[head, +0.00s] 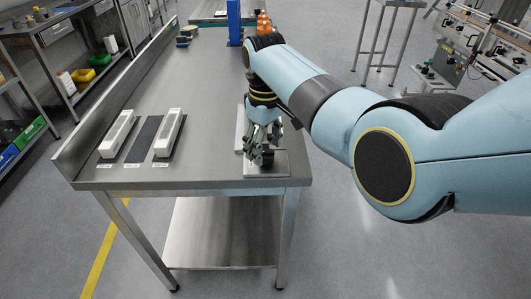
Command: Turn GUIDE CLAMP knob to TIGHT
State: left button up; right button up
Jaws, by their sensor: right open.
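My right gripper (262,152) points down, open, low over the near right corner of the steel table (215,170). A flat grey plate (275,165) lies under and beside its fingers; whether they touch it I cannot tell. A machine (478,45) with several dark knobs (427,72) stands at the upper right, well away from the gripper. The knob labels are too small to read, so I cannot tell which is the GUIDE CLAMP knob or how it is set. My left gripper is not in view.
A blue column (234,22) and orange items (263,22) stand farther back. Shelves with bins (83,75) line the left. Open floor (350,240) lies right of the table.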

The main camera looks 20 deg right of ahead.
jog(key=shift+f, duration=1.2)
jog(key=c, duration=1.1)
